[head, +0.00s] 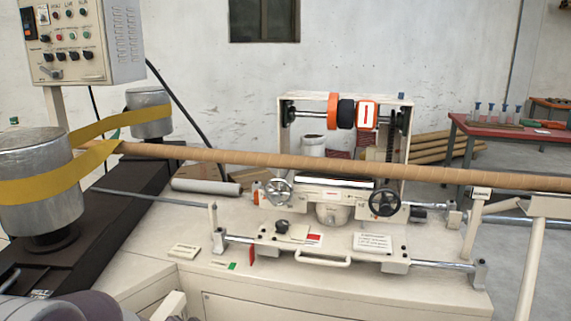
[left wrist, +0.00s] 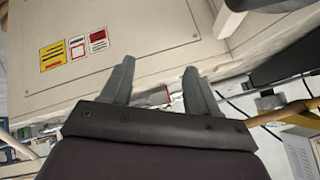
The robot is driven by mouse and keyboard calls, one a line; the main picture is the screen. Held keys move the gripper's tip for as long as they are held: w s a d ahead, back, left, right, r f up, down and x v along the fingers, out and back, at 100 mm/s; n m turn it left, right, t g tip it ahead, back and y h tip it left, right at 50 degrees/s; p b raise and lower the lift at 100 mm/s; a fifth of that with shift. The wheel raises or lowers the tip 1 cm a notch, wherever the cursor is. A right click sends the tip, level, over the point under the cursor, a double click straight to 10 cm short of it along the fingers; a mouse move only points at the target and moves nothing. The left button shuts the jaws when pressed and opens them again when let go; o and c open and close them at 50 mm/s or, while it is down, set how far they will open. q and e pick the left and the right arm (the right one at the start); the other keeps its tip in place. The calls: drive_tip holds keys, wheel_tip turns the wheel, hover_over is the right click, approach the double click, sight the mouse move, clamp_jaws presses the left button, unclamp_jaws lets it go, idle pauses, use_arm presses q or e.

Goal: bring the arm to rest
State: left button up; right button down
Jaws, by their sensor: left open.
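My left gripper (left wrist: 159,68) shows in the left wrist view with its two grey fingers apart and nothing between them. The pale panel of the machine cabinet (left wrist: 150,25) lies beyond the fingers, with yellow and red warning labels (left wrist: 75,46) to the left. In the head view, a grey-purple part of my arm shows at the bottom left corner, and I cannot make out the fingers there. My right gripper is in neither view.
A long brown paper tube (head: 300,162) crosses the winder, with a yellow belt (head: 45,188) around metal drums (head: 40,170). The cutting carriage (head: 330,195) stands mid-bench. A control box (head: 85,40) is at upper left. A red table (head: 510,130) stands at right.

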use_arm(q)
drive_tip(key=s+f+n+g, duration=0.2)
drive_tip(key=s+n+g, duration=0.2)
drive_tip(key=s, duration=0.5)
drive_tip(key=s+f+n+g, duration=0.2)
drive_tip(key=s+n+g, duration=0.1)
drive_tip(key=s, duration=0.5)
wheel_tip(320, 180, up, 16)
drive_tip(key=p, duration=1.5)
drive_tip(key=shift+s+f+p, duration=0.2)
drive_tip(key=shift+f+p, duration=0.05)
drive_tip(key=shift+p, duration=0.15)
drive_tip(key=shift+a, duration=0.1)
